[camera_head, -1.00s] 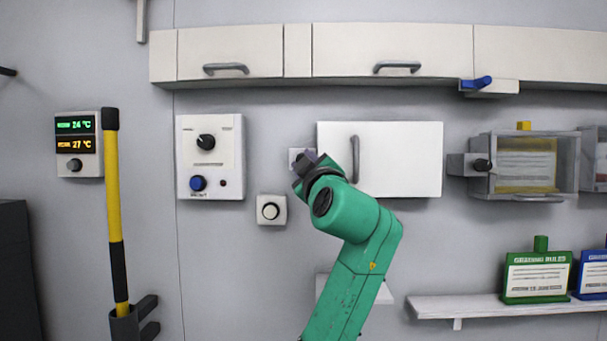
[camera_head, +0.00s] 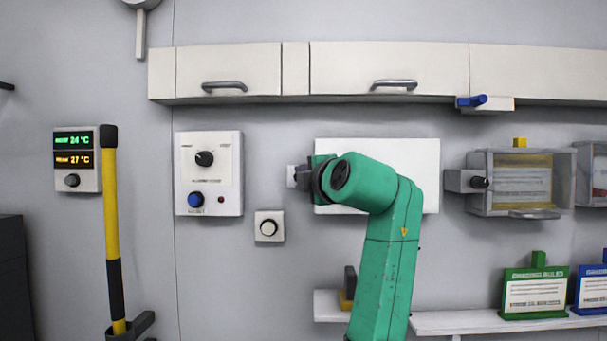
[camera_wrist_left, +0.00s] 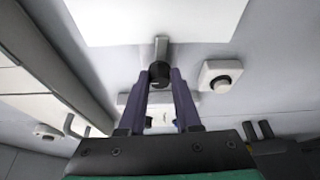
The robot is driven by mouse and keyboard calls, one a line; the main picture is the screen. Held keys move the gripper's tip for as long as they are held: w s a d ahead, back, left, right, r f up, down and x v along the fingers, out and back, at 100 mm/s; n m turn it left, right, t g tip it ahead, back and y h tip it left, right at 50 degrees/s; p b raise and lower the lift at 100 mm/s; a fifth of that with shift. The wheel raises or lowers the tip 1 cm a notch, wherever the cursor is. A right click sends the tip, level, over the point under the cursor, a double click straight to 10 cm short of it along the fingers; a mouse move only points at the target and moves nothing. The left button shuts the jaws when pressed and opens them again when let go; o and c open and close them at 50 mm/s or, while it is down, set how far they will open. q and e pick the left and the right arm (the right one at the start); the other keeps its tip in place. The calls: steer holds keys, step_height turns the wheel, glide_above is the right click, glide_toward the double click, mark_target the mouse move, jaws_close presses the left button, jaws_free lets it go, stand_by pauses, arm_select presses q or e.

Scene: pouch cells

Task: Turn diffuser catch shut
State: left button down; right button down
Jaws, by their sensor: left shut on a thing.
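The catch shows in the left wrist view as a black round knob (camera_wrist_left: 159,73) with a grey bar, beside the edge of a white panel (camera_wrist_left: 150,20). My left gripper (camera_wrist_left: 161,82) has its two purple fingers on either side of the knob and is shut on it. In the head view my green left arm reaches the left edge of the white panel (camera_head: 425,170). There the gripper (camera_head: 303,178) meets a small pale block (camera_head: 291,176). The knob itself is hidden there by the gripper and wrist. My right gripper is in neither view.
A control plate with knobs (camera_head: 222,180) is further left. White cupboards (camera_head: 400,65) run above. A shelf (camera_head: 470,322) with tagged plates is below right. A clear-fronted box (camera_head: 480,205) hangs at right.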

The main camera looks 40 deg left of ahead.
arm_select(q)
steer(key=shift+f+n, duration=0.15)
steer(key=shift+n, duration=0.35)
steer(key=c, duration=0.6)
jaws_free()
steer(key=shift+s, duration=0.1)
steer(key=b+v, duration=0.4)
steer(key=v, duration=1)
steer(key=shift+s+r+b, duration=0.2)
steer(key=shift+r+b, duration=0.15)
steer(key=shift+r, duration=0.05)
steer(key=shift+d, duration=0.1)
